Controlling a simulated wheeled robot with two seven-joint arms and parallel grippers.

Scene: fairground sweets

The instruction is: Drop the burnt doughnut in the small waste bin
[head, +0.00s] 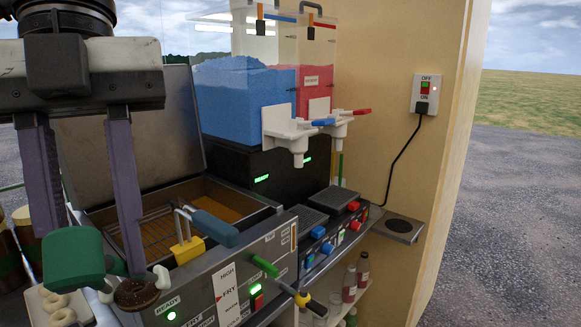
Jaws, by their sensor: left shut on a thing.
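My left gripper (100,258) reaches down at the lower left, its two purple fingers well apart. A green piece (72,255) lies against the left finger, and pale tips (160,277) show beside the right one; the gripper is shut on this green tool, which looks like tongs. A dark brown ring, the burnt doughnut (137,294), sits between the pale tips by the fryer's front edge. Whether the tips grip it is unclear. I see no small waste bin. My right gripper is out of view.
Pale doughnuts (58,307) lie on a tray at the lower left. The fryer (232,268) holds a wire basket with a blue handle (214,229). Blue and red slush tanks (235,100) stand behind. A grey wall shelf (410,236) with a dark round opening juts out at right.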

